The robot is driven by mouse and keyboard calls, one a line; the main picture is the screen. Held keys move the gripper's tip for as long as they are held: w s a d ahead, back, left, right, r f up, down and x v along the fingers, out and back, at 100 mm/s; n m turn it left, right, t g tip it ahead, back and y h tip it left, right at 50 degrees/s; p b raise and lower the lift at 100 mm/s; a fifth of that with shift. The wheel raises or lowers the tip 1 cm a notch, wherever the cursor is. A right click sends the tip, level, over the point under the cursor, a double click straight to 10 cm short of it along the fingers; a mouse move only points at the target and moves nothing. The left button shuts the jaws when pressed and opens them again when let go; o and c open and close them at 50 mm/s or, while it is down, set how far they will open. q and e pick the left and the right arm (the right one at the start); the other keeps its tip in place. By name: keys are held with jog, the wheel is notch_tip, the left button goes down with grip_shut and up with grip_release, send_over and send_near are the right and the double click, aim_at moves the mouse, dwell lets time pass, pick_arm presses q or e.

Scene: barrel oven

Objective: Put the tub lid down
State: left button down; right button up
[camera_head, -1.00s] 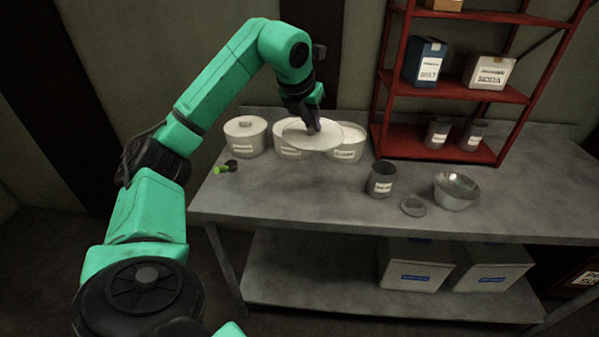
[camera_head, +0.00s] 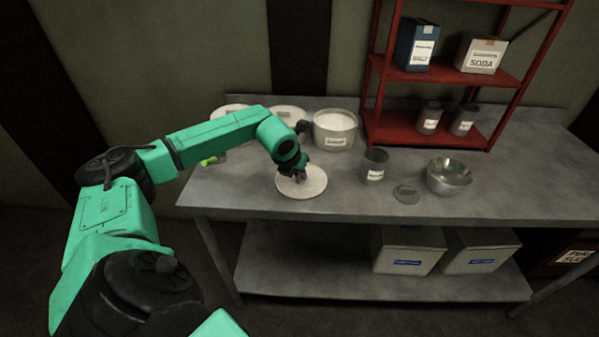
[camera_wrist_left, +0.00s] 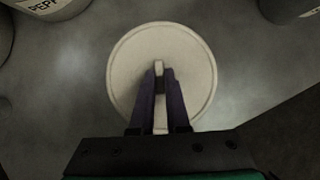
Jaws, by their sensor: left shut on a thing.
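The round cream tub lid (camera_head: 314,184) is at the front of the grey table, level and low; it looks to be on or just above the tabletop, I cannot tell which. My left gripper (camera_head: 299,174) comes down over it from the left, shut on its handle. In the left wrist view the lid (camera_wrist_left: 190,60) lies flat beneath the gripper (camera_wrist_left: 160,88), whose purple fingers pinch the bar handle (camera_wrist_left: 159,70). The open tub (camera_head: 335,130), with white contents, stands behind the lid. My right gripper is out of view.
Two lidded tubs, one the middle tub (camera_head: 288,113), stand at the back left, partly behind my arm. A grey canister (camera_head: 375,165), a small dark lid (camera_head: 406,194) and a metal bowl (camera_head: 449,177) stand to the right. A red shelf (camera_head: 420,135) rises behind. The table's front edge is close.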

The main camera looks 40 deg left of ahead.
pick_arm(q)
jog(key=shift+f, duration=0.2)
jog(key=c, duration=0.9)
grip_release()
jog(key=shift+r, duration=0.1)
jog(key=shift+r, duration=0.3)
jog(key=b+v, duration=0.2)
jog(key=v, duration=0.9)
jog(key=shift+s+r, duration=0.25)
jog(key=shift+r, duration=0.05)
